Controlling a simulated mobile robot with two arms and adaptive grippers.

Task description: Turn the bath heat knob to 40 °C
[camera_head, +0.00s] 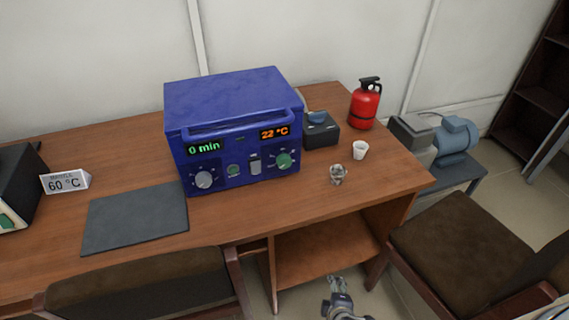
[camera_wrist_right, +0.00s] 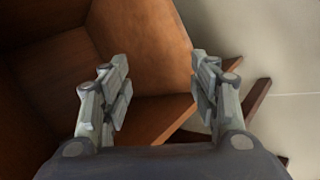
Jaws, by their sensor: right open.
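The blue bath unit (camera_head: 235,95) stands on the wooden desk. Its right display (camera_head: 274,132) reads 22 °C in orange, and its left display (camera_head: 205,149) reads 0 min in green. A green knob (camera_head: 284,161) sits under the temperature display, and a grey knob (camera_head: 204,180) sits under the time display. My right gripper (camera_head: 338,284) is low in front of the desk, below and apart from the unit. In the right wrist view its fingers (camera_wrist_right: 161,82) are spread and empty. My left gripper is not in view.
A dark mat (camera_head: 135,217) and a 60 °C sign (camera_head: 66,182) lie left of the unit. A small glass (camera_head: 338,174), a white cup (camera_head: 360,150) and a red extinguisher (camera_head: 365,104) stand to its right. Chairs (camera_head: 466,250) flank the space before the desk.

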